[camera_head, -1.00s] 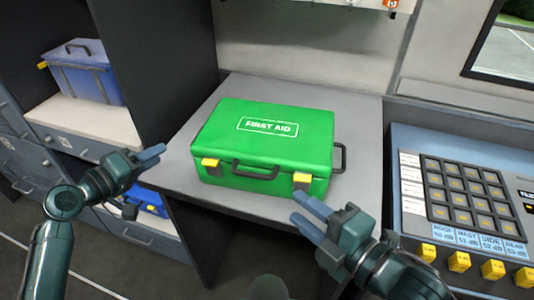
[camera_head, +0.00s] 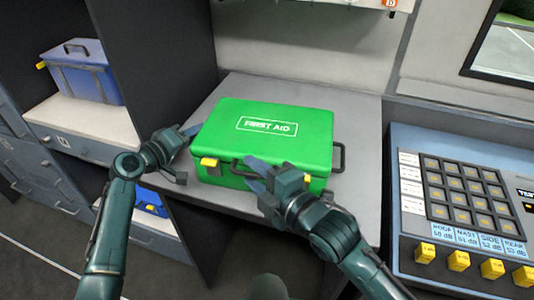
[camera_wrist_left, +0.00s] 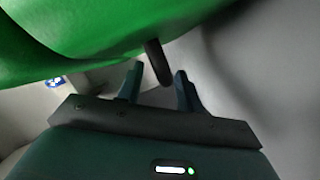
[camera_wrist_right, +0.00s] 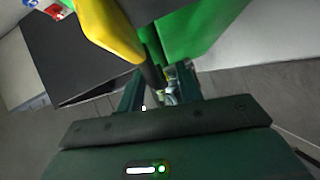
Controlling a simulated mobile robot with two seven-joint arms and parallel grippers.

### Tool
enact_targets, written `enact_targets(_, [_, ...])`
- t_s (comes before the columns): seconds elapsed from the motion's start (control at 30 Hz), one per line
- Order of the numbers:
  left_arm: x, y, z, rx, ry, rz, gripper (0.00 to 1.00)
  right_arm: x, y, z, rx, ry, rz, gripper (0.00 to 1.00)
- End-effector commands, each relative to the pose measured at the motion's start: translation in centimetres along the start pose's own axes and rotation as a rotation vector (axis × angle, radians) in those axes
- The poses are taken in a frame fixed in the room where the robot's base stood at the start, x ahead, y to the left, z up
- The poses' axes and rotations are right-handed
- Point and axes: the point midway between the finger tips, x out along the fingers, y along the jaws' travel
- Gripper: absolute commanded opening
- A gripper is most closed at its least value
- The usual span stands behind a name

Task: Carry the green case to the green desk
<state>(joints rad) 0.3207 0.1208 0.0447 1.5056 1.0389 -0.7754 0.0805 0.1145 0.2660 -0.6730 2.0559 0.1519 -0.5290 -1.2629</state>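The green case (camera_head: 262,135), lettered FIRST AID, lies flat on a grey worktop (camera_head: 220,92). Its front has a dark handle and yellow latches (camera_head: 209,162); another dark handle (camera_head: 338,157) is on its right side. My left gripper (camera_head: 190,131) is at the case's left side. In the left wrist view its fingers (camera_wrist_left: 158,88) are apart, with a dark handle (camera_wrist_left: 157,62) at the gap between them. My right gripper (camera_head: 257,174) is at the front handle. In the right wrist view its fingers (camera_wrist_right: 158,85) are apart, with the dark handle (camera_wrist_right: 150,70) between them. No green desk shows.
A control panel with a keypad (camera_head: 462,192) and yellow switches stands at the right. A dark cabinet wall (camera_head: 160,60) rises at the left, and a shelf beyond it holds a blue box (camera_head: 80,72). The worktop left of the case is bare.

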Motion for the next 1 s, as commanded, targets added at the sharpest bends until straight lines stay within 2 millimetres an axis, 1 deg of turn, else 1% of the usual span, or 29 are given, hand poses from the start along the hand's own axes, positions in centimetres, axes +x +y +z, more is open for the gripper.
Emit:
enact_targets(0.27, [0.06, 0.00, 0.01, 0.000, 0.000, 0.000, 0.35, 0.06, -0.01, 0.01, 0.000, 0.000, 0.000, 0.34])
enact_targets(0.6, [0.02, -0.03, 0.01, 0.000, 0.000, 0.000, 0.08, 0.03, -0.01, 0.02, 0.000, 0.000, 0.000, 0.06])
enact_targets(0.7, [0.02, -0.03, 0.01, 0.000, 0.000, 0.000, 0.00, 0.03, -0.01, 0.02, 0.000, 0.000, 0.000, 0.00])
enact_targets(1.0, [0.01, -0.04, 0.01, -0.001, 0.000, -0.001, 0.00, 0.03, -0.01, 0.03, 0.000, 0.000, 0.000, 0.00])
